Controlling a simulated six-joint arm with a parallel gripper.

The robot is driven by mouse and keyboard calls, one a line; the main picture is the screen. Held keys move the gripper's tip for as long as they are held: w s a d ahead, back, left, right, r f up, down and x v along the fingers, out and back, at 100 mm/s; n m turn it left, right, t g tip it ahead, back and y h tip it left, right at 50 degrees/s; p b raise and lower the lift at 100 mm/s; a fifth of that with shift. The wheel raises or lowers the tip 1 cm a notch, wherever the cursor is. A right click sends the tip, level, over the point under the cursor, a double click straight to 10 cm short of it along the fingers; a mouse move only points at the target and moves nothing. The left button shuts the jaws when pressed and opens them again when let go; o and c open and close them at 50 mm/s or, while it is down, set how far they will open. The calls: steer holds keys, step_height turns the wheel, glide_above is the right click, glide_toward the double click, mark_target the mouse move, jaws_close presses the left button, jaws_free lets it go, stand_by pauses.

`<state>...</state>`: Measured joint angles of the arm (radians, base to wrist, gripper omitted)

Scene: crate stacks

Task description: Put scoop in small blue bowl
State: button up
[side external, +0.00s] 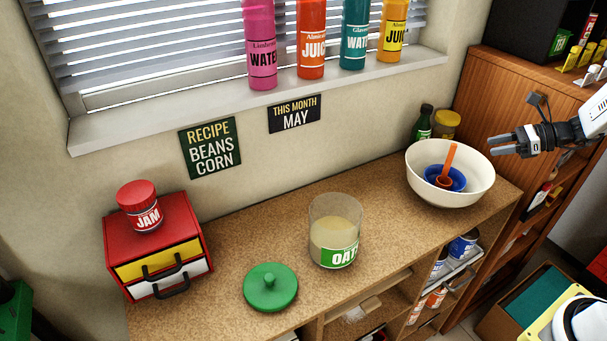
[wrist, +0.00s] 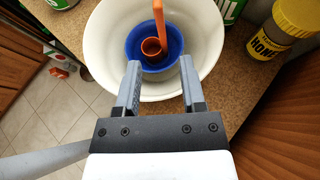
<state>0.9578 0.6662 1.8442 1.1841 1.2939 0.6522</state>
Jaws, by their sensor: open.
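The orange scoop (side external: 447,168) sits in the small blue bowl (side external: 458,177), its handle leaning up above the rim. The blue bowl lies inside a large white bowl (side external: 473,193) at the right end of the counter. The wrist view also shows the scoop (wrist: 158,31), the blue bowl (wrist: 176,40) and the white bowl (wrist: 205,30). My gripper (side external: 492,144) is open and empty, to the right of and a little above the white bowl. In the wrist view, its fingers (wrist: 160,66) point toward the bowls, apart from the scoop.
An oats jar (side external: 335,230) stands mid-counter without its lid, and a green lid (side external: 270,287) lies beside it. A red drawer box (side external: 160,245) bears a jam jar (side external: 139,205). A green bottle (side external: 424,122) and a yellow-lidded jar (side external: 446,124) stand behind the white bowl.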

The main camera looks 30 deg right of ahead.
steer(key=shift+s+d+r, duration=0.2)
steer(key=shift+s+d, duration=0.05)
steer(key=shift+a, duration=0.1)
stand_by(0.4)
steer(key=shift+a, duration=0.3)
steer(key=s+a+f+n+g+h, duration=0.1)
steer(key=s+a+n+g+h, duration=0.2)
steer(key=a+n, duration=0.9)
steer(key=s+a+f+n+g+h, duration=0.1)
steer(key=s+a+n+g+h, duration=0.2)
steer(key=a+n, duration=1)
steer(key=s+n+h, duration=0.2)
steer(key=shift+s+f+g+h, duration=0.2)
steer(key=shift+f+g+h, duration=0.05)
steer(key=shift+g+h, duration=0.15)
